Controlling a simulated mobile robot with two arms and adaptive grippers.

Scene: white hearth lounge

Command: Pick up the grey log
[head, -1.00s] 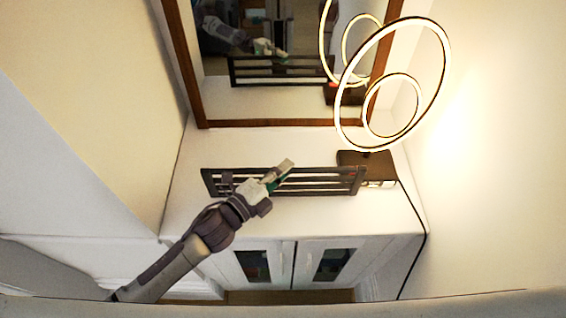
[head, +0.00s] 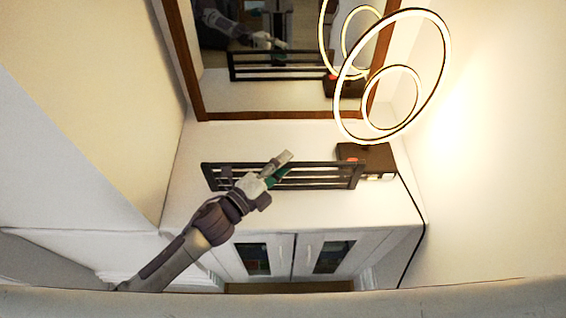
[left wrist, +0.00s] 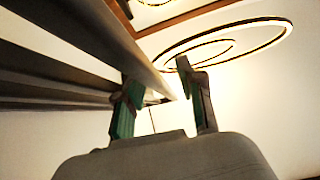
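I cannot make out a grey log for certain in either view. My left gripper (head: 280,168) is at the dark slatted rack (head: 330,176) on the white cabinet top, near the rack's middle. In the left wrist view my left gripper (left wrist: 160,98) has its two green-padded fingers apart. A long grey bar (left wrist: 110,42) runs from the upper left toward the gap between them; I cannot tell whether it is the log or a rail of the rack. No object is clearly held. My right gripper is not in view.
A dark box (head: 366,158) stands at the rack's right end. Glowing ring lamps (head: 393,76) hang at the upper right. A brown-framed mirror (head: 270,115) is behind the rack. Cabinet doors with glass panes (head: 331,257) are below.

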